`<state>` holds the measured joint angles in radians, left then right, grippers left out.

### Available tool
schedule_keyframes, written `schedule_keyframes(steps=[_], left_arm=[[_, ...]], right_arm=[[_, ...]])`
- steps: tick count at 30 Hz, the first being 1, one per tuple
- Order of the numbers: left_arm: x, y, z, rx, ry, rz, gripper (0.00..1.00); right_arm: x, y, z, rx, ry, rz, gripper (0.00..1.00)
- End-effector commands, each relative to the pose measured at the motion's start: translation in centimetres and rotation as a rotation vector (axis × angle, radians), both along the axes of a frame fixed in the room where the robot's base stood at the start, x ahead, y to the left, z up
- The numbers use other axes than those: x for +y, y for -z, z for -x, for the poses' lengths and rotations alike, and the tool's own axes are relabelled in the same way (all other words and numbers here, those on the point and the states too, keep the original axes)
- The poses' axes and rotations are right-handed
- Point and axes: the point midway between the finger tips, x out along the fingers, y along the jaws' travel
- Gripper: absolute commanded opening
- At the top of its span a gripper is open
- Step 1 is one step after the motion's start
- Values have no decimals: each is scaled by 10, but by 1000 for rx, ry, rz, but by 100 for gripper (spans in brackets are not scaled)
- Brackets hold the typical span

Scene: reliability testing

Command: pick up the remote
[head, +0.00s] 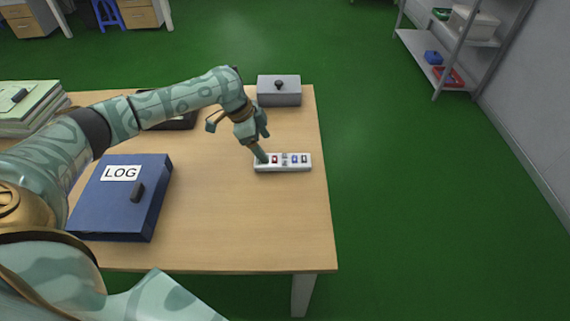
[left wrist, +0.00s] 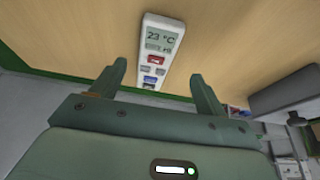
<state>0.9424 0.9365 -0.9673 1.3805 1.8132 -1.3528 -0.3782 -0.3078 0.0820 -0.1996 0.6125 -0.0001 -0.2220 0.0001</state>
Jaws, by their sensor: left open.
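The remote (head: 290,169) is a white bar with coloured buttons, lying flat near the table's right edge. In the left wrist view the remote (left wrist: 164,23) shows a display reading 23 °C, with red and blue buttons below it. My left gripper (head: 264,143) is open at the remote's left end in the head view. In the left wrist view the open fingers (left wrist: 158,74) stand on either side of the remote's lower part, with a gap visible on both sides. Whether the fingertips reach down to its height I cannot tell. My right gripper is not in view.
A grey box with a dark knob (head: 279,97) stands behind the remote. A blue LOG binder (head: 115,222) lies at the table's left, and a dark tray (head: 180,123) lies partly behind my arm. The wooden table (head: 240,225) is clear in front of the remote.

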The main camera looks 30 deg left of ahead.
Motion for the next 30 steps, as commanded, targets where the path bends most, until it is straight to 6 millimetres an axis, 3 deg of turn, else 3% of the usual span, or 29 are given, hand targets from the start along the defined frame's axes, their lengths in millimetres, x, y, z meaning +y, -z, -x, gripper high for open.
schedule_keyframes(steps=[4, 14, 21, 23, 27, 30], left_arm=[[-3, 9, -2, -2, 1, 0, 75], [-19, 54, -6, 2, 1, 0, 75], [-21, 54, -7, -1, 0, 0, 75], [-20, 54, -7, -1, 0, 0, 61], [-20, 54, -7, -1, 0, 0, 22], [-20, 54, -8, -2, -1, 0, 22]], right_arm=[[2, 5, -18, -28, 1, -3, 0], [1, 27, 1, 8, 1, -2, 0], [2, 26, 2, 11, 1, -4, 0], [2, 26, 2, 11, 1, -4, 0], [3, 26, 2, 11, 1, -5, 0], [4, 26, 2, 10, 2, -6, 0]])
